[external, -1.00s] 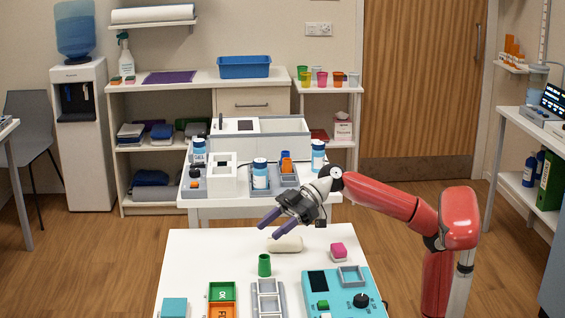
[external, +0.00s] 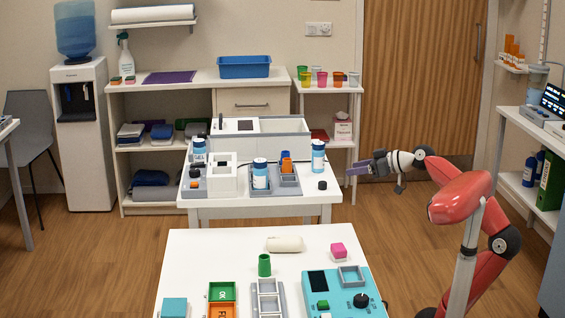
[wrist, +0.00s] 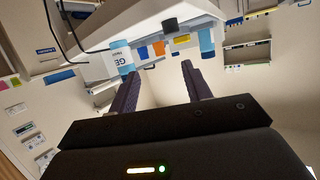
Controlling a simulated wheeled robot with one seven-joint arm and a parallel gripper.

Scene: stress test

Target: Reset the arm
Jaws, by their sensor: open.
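My gripper (external: 362,170) is at the right of the far white table in the external view, raised clear of both tables and pointing left. In the wrist view its two dark purple fingers (wrist: 158,84) stand well apart with nothing between them. My red arm is folded at the right of the near table.
The far table (external: 320,195) holds bottles and a small black knob (external: 322,185). Floor between gripper and door is clear.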

